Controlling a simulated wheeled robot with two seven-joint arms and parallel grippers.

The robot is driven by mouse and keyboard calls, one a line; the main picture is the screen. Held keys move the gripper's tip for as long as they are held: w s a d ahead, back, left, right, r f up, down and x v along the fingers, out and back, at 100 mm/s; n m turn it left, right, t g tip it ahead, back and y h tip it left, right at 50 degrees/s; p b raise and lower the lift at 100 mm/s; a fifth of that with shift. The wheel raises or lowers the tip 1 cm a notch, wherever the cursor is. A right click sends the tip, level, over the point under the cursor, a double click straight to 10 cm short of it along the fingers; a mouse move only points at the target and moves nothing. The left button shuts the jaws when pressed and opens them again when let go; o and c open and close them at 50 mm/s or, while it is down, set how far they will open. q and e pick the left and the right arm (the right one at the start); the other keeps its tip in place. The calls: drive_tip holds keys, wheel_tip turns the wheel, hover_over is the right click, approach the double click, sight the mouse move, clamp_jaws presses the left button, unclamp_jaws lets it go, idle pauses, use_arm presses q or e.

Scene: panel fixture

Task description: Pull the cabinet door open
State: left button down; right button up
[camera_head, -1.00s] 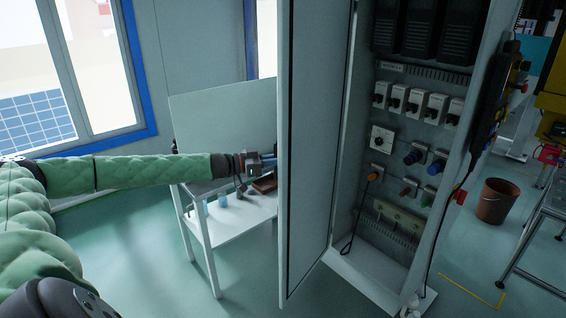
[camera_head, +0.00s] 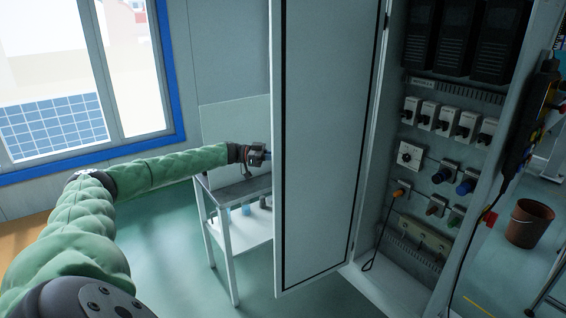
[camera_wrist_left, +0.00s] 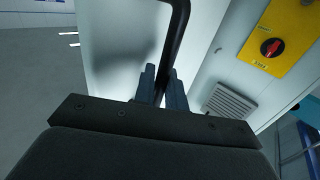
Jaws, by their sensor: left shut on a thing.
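The cabinet door (camera_head: 325,150) stands open in the head view, its inner face with a dark seal turned toward me. The cabinet (camera_head: 415,200) behind it shows its switches and knobs. My left gripper (camera_head: 266,156) is at the door's free edge, on its outer side, with the fingertips partly hidden behind the door. In the left wrist view, my left gripper (camera_wrist_left: 161,85) is shut on the black bar handle (camera_wrist_left: 180,38) of the door, whose pale outer face (camera_wrist_left: 122,50) fills the middle. My right gripper is not in view.
A white side table (camera_head: 240,232) with small items stands behind my left forearm, left of the door. A brown bucket (camera_head: 530,224) stands on the floor at right. A cable hangs along the cabinet's right side.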

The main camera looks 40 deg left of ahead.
use_arm(q)
drive_tip(key=shift+w+a, duration=0.25)
drive_tip(key=shift+a, duration=0.25)
drive_tip(key=shift+w+a, duration=0.25)
drive_tip(key=shift+a, duration=0.2)
drive_tip(key=c, duration=1.5)
unclamp_jaws()
drive_tip(key=shift+w+d, duration=0.1)
drive_tip(key=shift+c, duration=0.2)
drive_tip(key=b+v, duration=0.3)
drive_tip(key=v, duration=0.5)
drive_tip(key=shift+b, duration=0.35)
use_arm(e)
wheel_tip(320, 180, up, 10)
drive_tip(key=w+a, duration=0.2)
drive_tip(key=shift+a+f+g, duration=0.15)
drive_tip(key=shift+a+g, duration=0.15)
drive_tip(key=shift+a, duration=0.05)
use_arm(q)
drive_tip(key=shift+w, duration=0.1)
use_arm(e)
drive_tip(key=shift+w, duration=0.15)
